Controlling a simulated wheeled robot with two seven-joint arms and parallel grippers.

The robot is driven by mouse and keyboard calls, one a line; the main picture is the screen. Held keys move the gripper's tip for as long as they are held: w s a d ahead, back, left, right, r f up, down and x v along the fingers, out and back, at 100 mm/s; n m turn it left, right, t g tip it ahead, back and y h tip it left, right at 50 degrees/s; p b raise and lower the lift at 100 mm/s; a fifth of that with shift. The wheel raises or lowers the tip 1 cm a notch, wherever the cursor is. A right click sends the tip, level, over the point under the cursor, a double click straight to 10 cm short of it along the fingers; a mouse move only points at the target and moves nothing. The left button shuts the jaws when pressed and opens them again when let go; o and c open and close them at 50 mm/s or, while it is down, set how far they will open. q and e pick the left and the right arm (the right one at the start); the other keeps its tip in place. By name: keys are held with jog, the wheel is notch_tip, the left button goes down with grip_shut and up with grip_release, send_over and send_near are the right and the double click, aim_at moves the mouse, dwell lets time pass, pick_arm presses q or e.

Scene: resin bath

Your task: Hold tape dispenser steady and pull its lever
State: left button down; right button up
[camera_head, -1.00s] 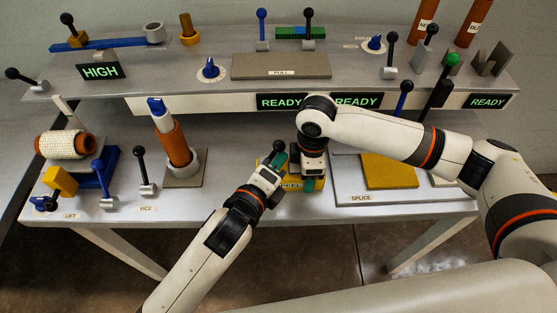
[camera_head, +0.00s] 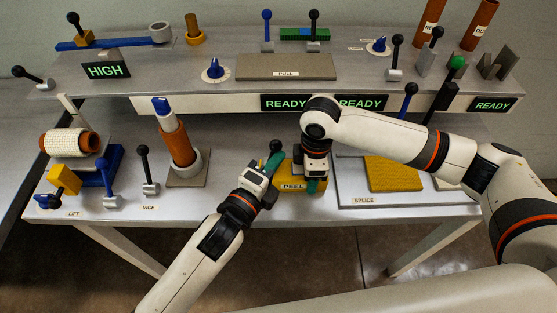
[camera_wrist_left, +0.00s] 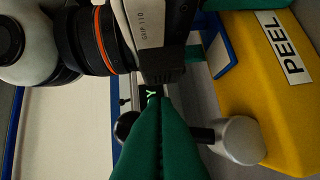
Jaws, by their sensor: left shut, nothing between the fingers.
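The tape dispenser is a yellow block (camera_head: 287,180) labelled PEEL at the table's front middle; it fills the right of the left wrist view (camera_wrist_left: 240,70). Its lever has a black knob (camera_head: 275,146); the left wrist view shows its silver base (camera_wrist_left: 238,141) and dark shaft, with the knob partly hidden behind my fingers. My left gripper (camera_head: 272,163) is shut and empty, its green fingers (camera_wrist_left: 160,115) crossing in front of the lever; contact is unclear. My right gripper (camera_head: 315,184) points down at the dispenser's right part; its finger gap is hidden.
A splice board with a yellow pad (camera_head: 393,174) lies right of the dispenser. The vice lever (camera_head: 147,170) and an orange cylinder (camera_head: 176,140) stand to the left. A raised shelf (camera_head: 230,95) with several levers and dials runs behind. Table surface between cylinder and dispenser is fairly clear.

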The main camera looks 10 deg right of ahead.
pick_arm(q)
jog(key=shift+w+a+n+t+h, duration=0.15)
jog(key=shift+a+n+t+h, duration=0.25)
jog(key=shift+a+n, duration=0.55)
jog(key=shift+w+a+n, duration=0.1)
jog(key=shift+a+n, duration=0.15)
jog(key=shift+a, duration=0.55)
jog(key=f+v, duration=0.2)
jog(key=v, duration=0.7)
jog(key=shift+s, duration=0.45)
pick_arm(e)
jog(key=o, duration=1.3)
jog(key=shift+c, duration=0.2)
